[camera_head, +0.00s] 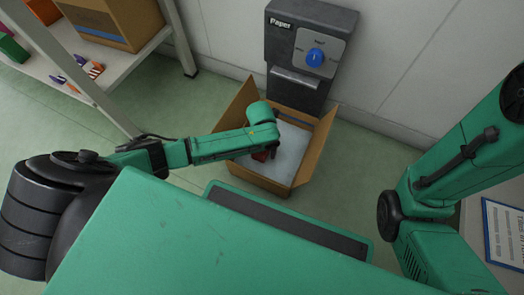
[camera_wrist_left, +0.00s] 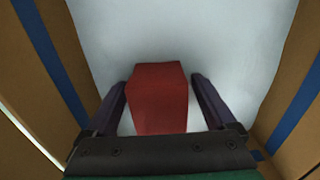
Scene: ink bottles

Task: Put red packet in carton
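The red packet (camera_wrist_left: 157,98) lies between the two fingers of my left gripper (camera_wrist_left: 158,90) in the left wrist view, over the pale carton floor. The fingers stand apart on either side of it, with narrow gaps, so the gripper looks open. In the head view, a bit of the red packet (camera_head: 261,155) shows beside my left gripper (camera_head: 270,146), inside the carton's outline. The carton (camera_head: 300,177) stands open on the floor, flaps spread. My left arm hides part of it. Whether the packet touches the carton floor is unclear. My right gripper is out of view.
A grey dispenser (camera_head: 281,45) labelled Paper, with a blue knob, stands against the wall behind the carton. A shelf (camera_head: 120,62) at upper left holds a cardboard box (camera_head: 110,22) and small items. A blue-framed sheet (camera_head: 503,232) lies at the right. Green floor is clear beside the carton.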

